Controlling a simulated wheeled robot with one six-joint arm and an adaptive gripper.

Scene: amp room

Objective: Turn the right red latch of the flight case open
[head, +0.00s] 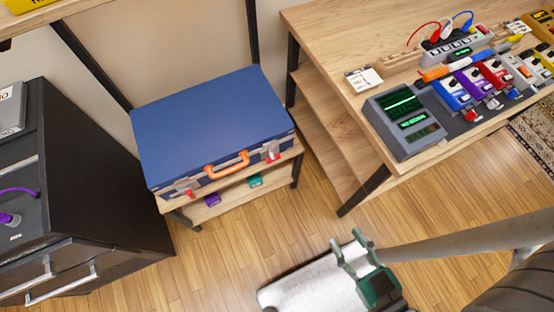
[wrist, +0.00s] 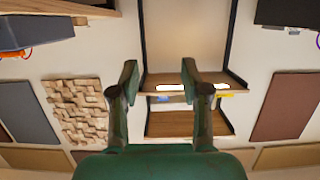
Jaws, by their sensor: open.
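The blue flight case (head: 215,125) lies shut on a low wooden stand at centre left in the head view. Its front side bears an orange handle (head: 228,165) with a red latch at each end. The right red latch (head: 271,157) is by the case's front right corner; the left red latch (head: 190,194) is by the front left one. The latches are too small to tell their turn exactly. My gripper (head: 347,240) is open and empty, well to the right and front of the case, over the floor. Its two fingers also show apart in the wrist view (wrist: 159,72).
A workbench (head: 310,20) with a grey device (head: 404,122) and several pedals stands at right. A black cabinet (head: 90,170) stands left of the case. Small purple and teal boxes sit on the shelf below it. The wooden floor (head: 240,250) before the case is clear.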

